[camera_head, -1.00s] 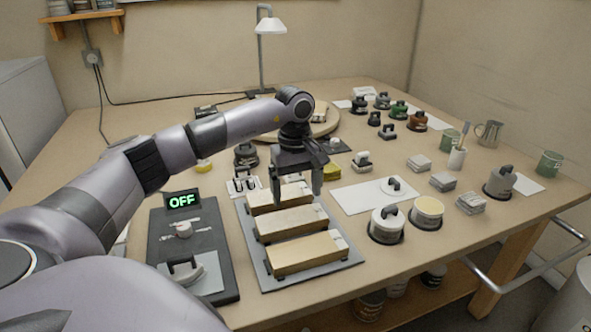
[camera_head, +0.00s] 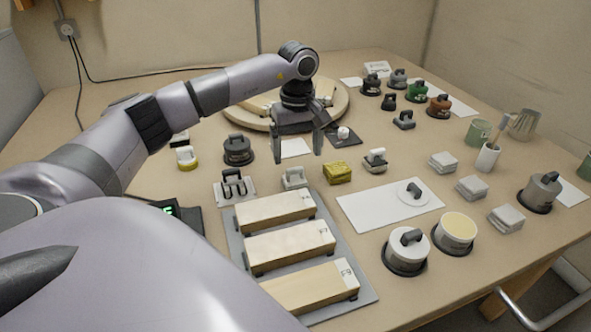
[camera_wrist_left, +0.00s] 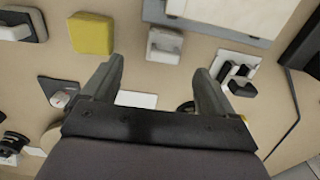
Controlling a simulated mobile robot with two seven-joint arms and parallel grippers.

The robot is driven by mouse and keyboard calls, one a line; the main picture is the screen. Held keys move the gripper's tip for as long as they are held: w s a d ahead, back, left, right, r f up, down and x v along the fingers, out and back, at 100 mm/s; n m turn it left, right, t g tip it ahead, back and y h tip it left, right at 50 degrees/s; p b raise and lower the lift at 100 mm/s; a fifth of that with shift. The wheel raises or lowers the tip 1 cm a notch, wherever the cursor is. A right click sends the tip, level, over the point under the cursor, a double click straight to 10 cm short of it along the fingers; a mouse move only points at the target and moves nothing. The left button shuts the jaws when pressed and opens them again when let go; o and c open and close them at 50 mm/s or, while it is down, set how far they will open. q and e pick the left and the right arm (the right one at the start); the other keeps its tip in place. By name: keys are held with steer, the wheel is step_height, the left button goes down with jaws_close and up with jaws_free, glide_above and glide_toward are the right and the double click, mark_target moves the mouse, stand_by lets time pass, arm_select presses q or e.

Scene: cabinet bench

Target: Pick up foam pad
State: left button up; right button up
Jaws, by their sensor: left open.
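The foam pad appears to be the small yellow block (camera_head: 338,173) on the bench, behind the wooden blocks on the grey plate. It also shows in the left wrist view (camera_wrist_left: 92,33), at the upper left, outside the fingers. My left gripper (camera_head: 299,155) is open and empty above the bench, a little left of and behind the yellow block in the head view. In the left wrist view both fingers (camera_wrist_left: 158,66) are spread, with bare bench and a white card between them. My right gripper is not in view.
A small white handled block (camera_head: 294,178) stands just left of the yellow block. A white handled tool (camera_head: 375,161) stands to its right. Wooden blocks (camera_head: 290,244) on a plate lie in front. A round wooden board (camera_head: 340,104) and a dark lidded pot (camera_head: 238,150) are nearby.

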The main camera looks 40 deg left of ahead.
mark_target(295, 169)
arm_select(q)
steer(key=f, duration=0.7)
steer(key=shift+s+a+b, duration=0.1)
steer(key=shift+s+b, duration=0.25)
steer(key=c, duration=1.1)
